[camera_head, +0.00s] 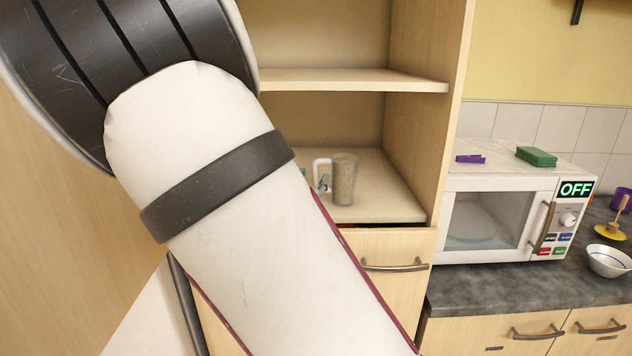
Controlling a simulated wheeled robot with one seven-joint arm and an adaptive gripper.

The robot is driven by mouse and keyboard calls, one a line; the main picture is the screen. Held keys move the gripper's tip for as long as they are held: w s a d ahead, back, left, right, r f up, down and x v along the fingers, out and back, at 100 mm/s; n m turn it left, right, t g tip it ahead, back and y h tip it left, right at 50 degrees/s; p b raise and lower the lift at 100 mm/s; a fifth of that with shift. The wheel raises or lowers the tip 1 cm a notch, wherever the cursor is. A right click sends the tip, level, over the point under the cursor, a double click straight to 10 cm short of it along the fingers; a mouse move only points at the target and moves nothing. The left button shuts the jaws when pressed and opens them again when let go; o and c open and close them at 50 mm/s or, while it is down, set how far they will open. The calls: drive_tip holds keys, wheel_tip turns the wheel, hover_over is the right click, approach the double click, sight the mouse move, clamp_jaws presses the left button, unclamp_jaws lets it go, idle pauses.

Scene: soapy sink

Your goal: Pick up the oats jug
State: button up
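The oats jug (344,180) stands upright on the lower shelf of the open wooden cabinet. It is a clear tumbler-like jug with pale beige contents and a white handle on its left side. My large white arm link crosses the view from upper left to lower right and hides the shelf area left of the jug. My gripper is not visible. A small grey-teal shape (324,184) shows beside the handle; I cannot tell what it is.
The cabinet has an upper shelf (352,80) above the jug and a side wall (415,110) to its right. A drawer (385,280) lies below. A white microwave (490,215) with a green sponge (536,156) on top and a white bowl (608,261) stand right, on the counter.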

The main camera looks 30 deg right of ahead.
drive_tip(key=shift+f+x, duration=0.2)
drive_tip(key=shift+x, duration=2.5)
drive_tip(key=shift+w+a, duration=0.2)
clamp_jaws()
